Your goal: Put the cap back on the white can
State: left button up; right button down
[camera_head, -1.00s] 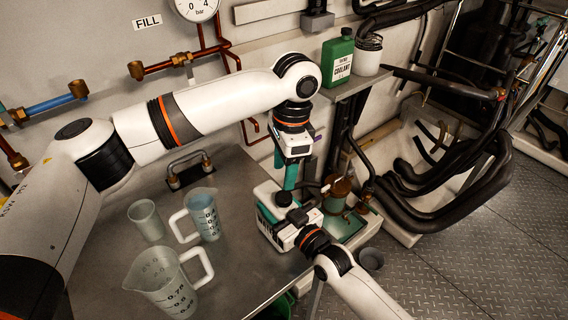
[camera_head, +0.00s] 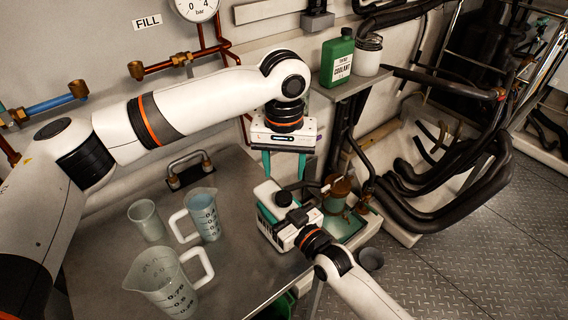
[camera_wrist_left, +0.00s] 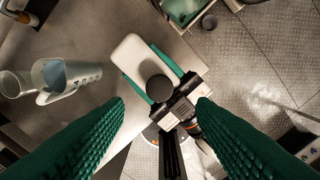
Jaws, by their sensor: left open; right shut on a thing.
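The white can (camera_head: 268,200) stands at the right end of the metal bench. It also shows in the left wrist view (camera_wrist_left: 135,55). A black round cap (camera_head: 284,198) sits on the can's top, at the end near my right gripper; it also shows in the left wrist view (camera_wrist_left: 160,88). I cannot tell whether it is fully seated. My right gripper (camera_head: 283,222) is shut on the can, its green fingers along the can's two sides. My left gripper (camera_head: 284,168) is open and empty above the can, fingers pointing down, apart from the cap.
A measuring jug (camera_head: 165,281), a smaller jug with bluish liquid (camera_head: 206,218) and a clear cup (camera_head: 146,220) stand on the bench (camera_head: 240,275) to the left. Black hoses hang at the right.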

aim_at(284, 196)
pick_arm(q)
jog(key=shift+f, duration=0.1)
jog(key=shift+f, duration=3.9)
jog(key=shift+c, duration=0.5)
jog(key=c, duration=0.9)
jog(key=m, duration=0.4)
jog(key=shift+m, duration=0.4)
jog(key=m, duration=0.7)
jog(key=shift+m, duration=0.3)
jog(key=m, duration=0.5)
jog(key=shift+m, duration=0.3)
jog(key=o, duration=1.2)
jog(key=shift+c, duration=0.2)
